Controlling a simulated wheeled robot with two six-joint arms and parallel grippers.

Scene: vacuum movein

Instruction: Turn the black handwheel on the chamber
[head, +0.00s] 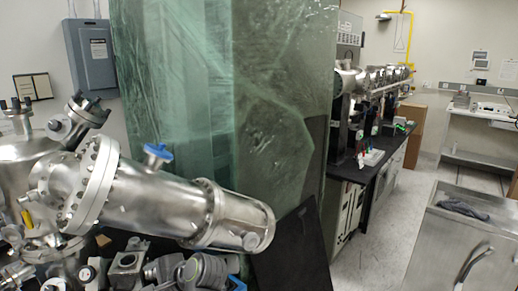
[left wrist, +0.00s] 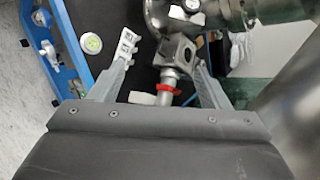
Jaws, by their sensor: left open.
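The steel chamber (head: 150,200) fills the lower left of the head view, with bolted flanges and a long cylinder slanting down to the right. A blue knob (head: 157,152) stands on top of it. In the left wrist view my left gripper (left wrist: 161,58) is open. A metal block with a round hole (left wrist: 179,52) and a fitting with a red ring (left wrist: 168,87) show between its fingers; contact cannot be told. My right gripper is not in view.
A tall plastic-wrapped stack (head: 225,100) stands behind the chamber. A dark bench (head: 375,165) with equipment runs back at the right. A steel cart (head: 465,240) stands at the lower right. Grey floor (head: 385,235) lies clear between them. A blue frame (left wrist: 75,55) edges the left wrist view.

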